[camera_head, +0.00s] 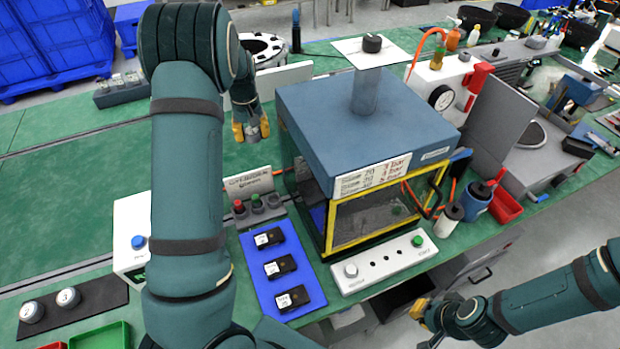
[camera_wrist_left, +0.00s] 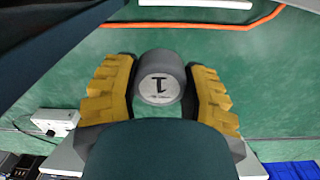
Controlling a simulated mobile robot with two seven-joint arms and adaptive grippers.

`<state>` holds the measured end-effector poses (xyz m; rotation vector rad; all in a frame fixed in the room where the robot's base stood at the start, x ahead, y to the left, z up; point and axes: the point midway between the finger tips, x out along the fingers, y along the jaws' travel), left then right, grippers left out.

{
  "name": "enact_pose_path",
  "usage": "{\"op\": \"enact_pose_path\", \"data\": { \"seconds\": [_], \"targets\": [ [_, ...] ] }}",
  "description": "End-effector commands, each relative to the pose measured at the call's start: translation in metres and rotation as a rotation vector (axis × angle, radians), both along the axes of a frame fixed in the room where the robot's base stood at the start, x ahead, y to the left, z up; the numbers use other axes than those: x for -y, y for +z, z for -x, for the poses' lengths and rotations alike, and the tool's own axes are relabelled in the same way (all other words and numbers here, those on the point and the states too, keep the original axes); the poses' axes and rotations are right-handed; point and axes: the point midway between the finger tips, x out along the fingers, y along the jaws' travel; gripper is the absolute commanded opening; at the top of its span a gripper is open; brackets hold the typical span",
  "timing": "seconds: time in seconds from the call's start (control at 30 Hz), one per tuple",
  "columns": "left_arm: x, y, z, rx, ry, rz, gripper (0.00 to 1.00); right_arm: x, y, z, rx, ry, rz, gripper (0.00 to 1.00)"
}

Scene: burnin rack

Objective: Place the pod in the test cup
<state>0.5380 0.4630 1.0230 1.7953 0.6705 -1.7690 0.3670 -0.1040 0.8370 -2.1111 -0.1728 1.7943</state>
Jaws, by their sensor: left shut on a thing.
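My left gripper (camera_head: 251,130) is shut on a grey cylindrical pod (camera_wrist_left: 160,78), with a yellow finger on each side of it. The pod's pale end face, marked "1", faces the wrist camera. In the head view the pod is small and partly hidden by the fingers, beside the left side of the blue-topped test chamber (camera_head: 365,125). I cannot clearly identify the test cup. My right gripper (camera_head: 428,322) is low at the right, past the table's front edge; its fingers are too small to judge.
Two similar pods (camera_head: 31,311) (camera_head: 68,298) stand on a dark mat (camera_head: 98,294) at the lower left. A blue tray (camera_head: 251,262) holds three black devices. A button panel (camera_head: 384,262) stands before the chamber. Green table (camera_head: 60,200) is clear at left.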

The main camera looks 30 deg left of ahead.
Motion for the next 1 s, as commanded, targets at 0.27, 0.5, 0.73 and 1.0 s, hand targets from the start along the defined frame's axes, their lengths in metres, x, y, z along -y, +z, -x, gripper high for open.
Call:
{"op": "enact_pose_path", "data": {
  "seconds": [0.27, 0.5, 0.73, 1.0],
  "targets": [
    [0.001, -0.043, 0.001, -0.006, 0.0, 0.001, 0.16, 0.0, -0.006, 0.0, -0.001, 0.0, 0.001, 0.0],
    [0.001, -0.101, 0.001, -0.004, -0.001, 0.001, 0.16, 0.0, -0.012, 0.001, -0.002, 0.001, 0.002, 0.0],
    [0.001, -0.132, 0.0, 0.0, -0.002, 0.0, 0.16, -0.001, -0.014, 0.002, -0.005, 0.004, 0.001, 0.0],
    [0.0, -0.153, 0.001, -0.001, 0.0, 0.0, 0.16, -0.001, -0.016, 0.002, -0.006, 0.004, 0.0, 0.0]
  ]
}}
